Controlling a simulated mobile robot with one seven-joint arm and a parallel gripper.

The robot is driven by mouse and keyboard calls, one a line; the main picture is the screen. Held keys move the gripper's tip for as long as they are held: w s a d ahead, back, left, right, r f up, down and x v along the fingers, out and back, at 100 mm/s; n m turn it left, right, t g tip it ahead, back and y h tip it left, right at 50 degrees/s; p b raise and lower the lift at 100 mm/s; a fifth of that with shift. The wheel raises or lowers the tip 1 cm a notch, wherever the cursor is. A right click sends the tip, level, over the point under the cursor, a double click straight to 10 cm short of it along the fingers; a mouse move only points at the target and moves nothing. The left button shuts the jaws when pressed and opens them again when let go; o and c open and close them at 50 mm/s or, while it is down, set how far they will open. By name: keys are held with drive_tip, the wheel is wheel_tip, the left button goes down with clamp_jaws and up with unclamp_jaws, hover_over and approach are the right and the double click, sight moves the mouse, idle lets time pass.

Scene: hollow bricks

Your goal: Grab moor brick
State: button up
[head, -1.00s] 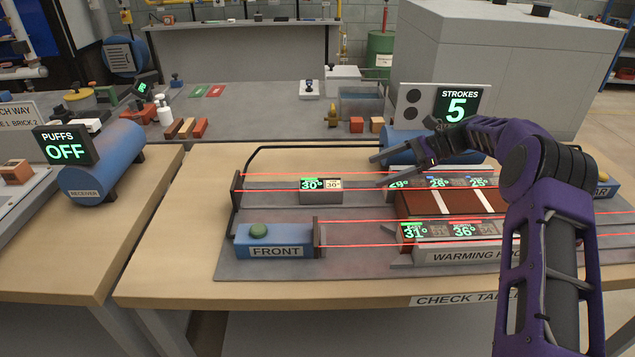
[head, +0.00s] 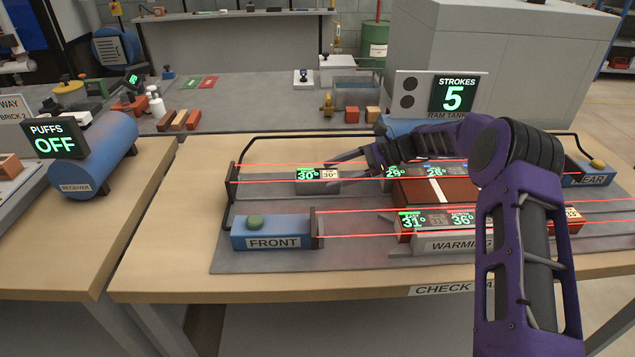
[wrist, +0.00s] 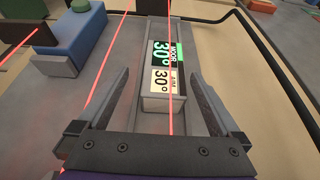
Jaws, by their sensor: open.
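The moor brick is a small grey block (wrist: 163,103) with a lit label reading MOOR 30° and AIM 30°. It lies on the grey plate, and it also shows in the head view (head: 317,176) left of the warming rack. My gripper (wrist: 160,76) is open. In the wrist view its two fingers lie on either side of the brick's near end, with gaps on both sides. In the head view my gripper (head: 336,169) is at the brick's right end. I cannot tell how far down the fingers reach.
Red beam lines run across the plate close to the brick and fingers. A blue FRONT box (head: 272,232) stands at the front left. The warming rack (head: 455,243) holds other labelled bricks. A black hose (head: 280,146) loops behind. Bare plate lies left of the rack.

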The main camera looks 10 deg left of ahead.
sight(327, 174)
drive_tip(key=x, duration=0.5)
drive_tip(key=shift+w+a+f, duration=0.1)
drive_tip(key=shift+w, duration=0.15)
clamp_jaws()
